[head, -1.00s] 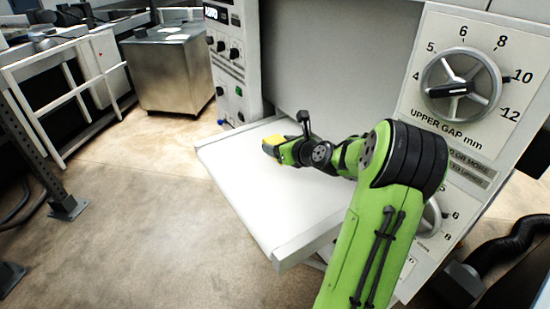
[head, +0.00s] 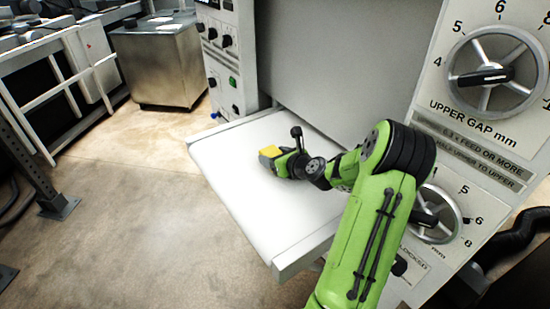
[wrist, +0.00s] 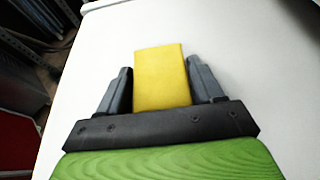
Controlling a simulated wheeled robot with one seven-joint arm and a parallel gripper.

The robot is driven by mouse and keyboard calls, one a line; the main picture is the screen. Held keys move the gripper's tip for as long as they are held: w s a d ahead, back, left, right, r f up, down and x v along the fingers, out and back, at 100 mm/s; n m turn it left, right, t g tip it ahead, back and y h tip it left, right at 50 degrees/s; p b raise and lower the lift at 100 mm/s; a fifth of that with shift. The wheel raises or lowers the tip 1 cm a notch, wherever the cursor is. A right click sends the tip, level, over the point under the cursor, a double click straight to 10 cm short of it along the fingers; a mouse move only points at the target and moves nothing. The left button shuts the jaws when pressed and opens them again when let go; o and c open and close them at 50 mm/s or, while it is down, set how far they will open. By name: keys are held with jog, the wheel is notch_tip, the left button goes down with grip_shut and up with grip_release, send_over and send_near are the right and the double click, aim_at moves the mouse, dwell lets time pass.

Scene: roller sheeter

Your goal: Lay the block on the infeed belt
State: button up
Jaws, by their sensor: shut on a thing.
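The yellow block (head: 270,152) is between the fingers of my gripper (head: 268,160), over the white infeed belt (head: 250,195). In the wrist view the block (wrist: 161,78) stands out past both dark fingertips, with the gripper (wrist: 161,85) shut on it. The white belt (wrist: 235,60) fills most of the background there. Whether the block touches the belt or hangs just above it I cannot tell. My green arm reaches in from the lower right and hides part of the belt's right side.
The machine's tall grey panel (head: 340,60) stands behind the belt. Upper (head: 485,75) and lower (head: 432,215) gap dials are on the right panel. A control panel (head: 222,60) is at the belt's far left. A steel cabinet (head: 165,65) stands beyond. The front floor is clear.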

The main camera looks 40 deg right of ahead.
jog(key=shift+r, duration=0.1)
jog(key=o, duration=1.2)
jog(key=shift+o, duration=0.2)
